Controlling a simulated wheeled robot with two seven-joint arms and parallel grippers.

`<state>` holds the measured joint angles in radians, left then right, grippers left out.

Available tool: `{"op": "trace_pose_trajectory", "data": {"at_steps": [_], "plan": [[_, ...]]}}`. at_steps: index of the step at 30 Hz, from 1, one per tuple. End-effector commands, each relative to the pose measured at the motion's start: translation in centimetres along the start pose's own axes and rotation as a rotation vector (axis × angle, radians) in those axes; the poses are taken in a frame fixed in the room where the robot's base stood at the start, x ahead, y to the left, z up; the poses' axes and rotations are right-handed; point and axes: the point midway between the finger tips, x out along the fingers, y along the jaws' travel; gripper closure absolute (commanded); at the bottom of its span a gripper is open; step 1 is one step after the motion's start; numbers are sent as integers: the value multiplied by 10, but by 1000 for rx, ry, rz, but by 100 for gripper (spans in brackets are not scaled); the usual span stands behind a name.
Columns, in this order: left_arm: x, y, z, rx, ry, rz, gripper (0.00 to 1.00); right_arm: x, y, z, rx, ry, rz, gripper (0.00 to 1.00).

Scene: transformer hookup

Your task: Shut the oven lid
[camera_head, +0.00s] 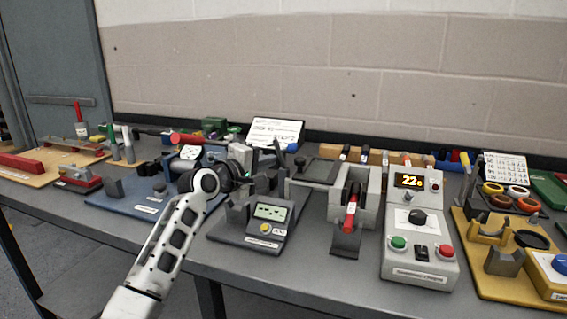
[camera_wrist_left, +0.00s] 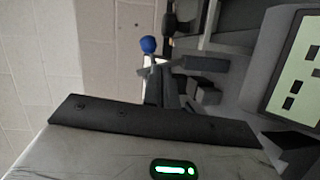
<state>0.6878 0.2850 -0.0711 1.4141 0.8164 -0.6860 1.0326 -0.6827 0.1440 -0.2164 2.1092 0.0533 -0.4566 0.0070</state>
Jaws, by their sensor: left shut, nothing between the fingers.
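The oven appears to be the grey box (camera_head: 355,198) left of the control unit (camera_head: 420,228), whose display reads about 22. A red handle (camera_head: 350,212) sits at the front of the box. My left gripper (camera_head: 258,182) is left of the panel, above the meter stand, shut and empty. Whether it touches the panel cannot be told. In the left wrist view, the dark gripper body (camera_wrist_left: 150,122) hides part of the scene. My right gripper is not in view.
A meter with a green-grey screen (camera_head: 268,213) stands just below my left gripper and also shows in the left wrist view (camera_wrist_left: 297,72). A blue fixture board (camera_head: 130,200) lies to the left. A yellow board with rings (camera_head: 495,240) is at right. The bench front edge is mostly clear.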

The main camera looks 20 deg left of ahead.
Motion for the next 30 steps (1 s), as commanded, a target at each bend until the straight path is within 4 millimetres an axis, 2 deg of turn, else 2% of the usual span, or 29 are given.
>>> {"op": "trace_pose_trajectory", "data": {"at_steps": [3,9,23,26,28,30], "plan": [[14,2,14,-1,-3,0,100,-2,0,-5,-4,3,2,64],[27,0,27,0,-1,0,100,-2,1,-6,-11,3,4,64],[30,2,32,-1,-1,0,100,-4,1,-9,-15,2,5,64],[34,7,46,-4,-5,-1,100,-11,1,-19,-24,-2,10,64],[42,13,67,-7,-14,-1,100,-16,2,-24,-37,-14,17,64],[56,13,97,-5,-36,2,100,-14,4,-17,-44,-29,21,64]]}}
